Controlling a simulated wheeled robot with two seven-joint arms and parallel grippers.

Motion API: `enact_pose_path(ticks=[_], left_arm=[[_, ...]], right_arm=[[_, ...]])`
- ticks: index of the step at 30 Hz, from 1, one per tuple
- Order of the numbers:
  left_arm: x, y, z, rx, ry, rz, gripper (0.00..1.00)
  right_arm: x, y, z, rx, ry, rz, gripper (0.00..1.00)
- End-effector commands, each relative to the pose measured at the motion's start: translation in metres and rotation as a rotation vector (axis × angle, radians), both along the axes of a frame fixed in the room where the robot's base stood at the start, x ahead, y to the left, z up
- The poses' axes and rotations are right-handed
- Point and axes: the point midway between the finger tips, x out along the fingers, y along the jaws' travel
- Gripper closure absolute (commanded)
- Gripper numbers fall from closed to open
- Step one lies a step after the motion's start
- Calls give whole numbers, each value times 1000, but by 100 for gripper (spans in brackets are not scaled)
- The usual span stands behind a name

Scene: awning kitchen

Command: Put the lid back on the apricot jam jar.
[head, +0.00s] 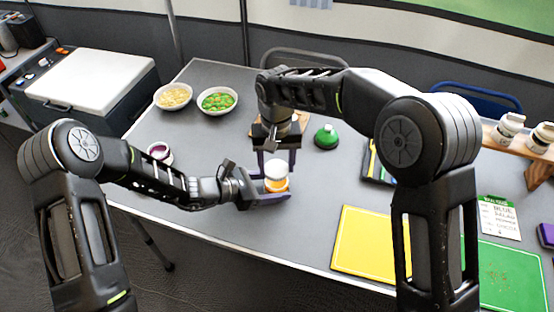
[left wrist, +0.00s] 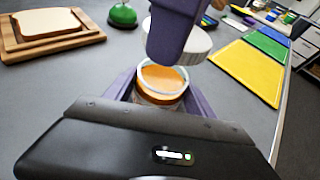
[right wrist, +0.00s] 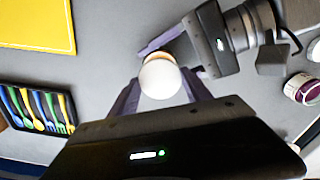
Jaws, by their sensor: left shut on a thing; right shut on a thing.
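The apricot jam jar (head: 277,187), glass with orange contents, stands between the fingers of my left gripper (head: 270,198), which is shut on it. In the left wrist view its round mouth (left wrist: 162,78) is open, with orange jam inside. My right gripper (head: 277,160) comes from above and is shut on the white lid (left wrist: 185,45). In the left wrist view the lid is above and beyond the mouth, and a purple finger hides part of it. In the right wrist view the lid (right wrist: 160,79) covers most of the jar; the exact gap cannot be told.
A purple-labelled jar (head: 159,152) is at left, two bowls (head: 217,101) behind. A green bell (head: 326,136) and a bread board (left wrist: 60,42) are nearby. A cutlery tray (right wrist: 38,108), yellow mat (head: 372,243) and green mat (head: 508,275) lie right. The front left table is clear.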

Motion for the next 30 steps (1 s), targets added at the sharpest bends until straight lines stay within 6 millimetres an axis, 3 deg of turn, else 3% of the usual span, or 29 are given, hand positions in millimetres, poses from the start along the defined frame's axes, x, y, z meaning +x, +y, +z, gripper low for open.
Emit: enact_pose_path(ticks=[24,30], left_arm=[[0,0,0,1,0,0,100],[0,0,0,1,0,0,100]], right_arm=[[1,0,-4,0,-1,-1,80],[0,0,-12,-1,2,-1,80]])
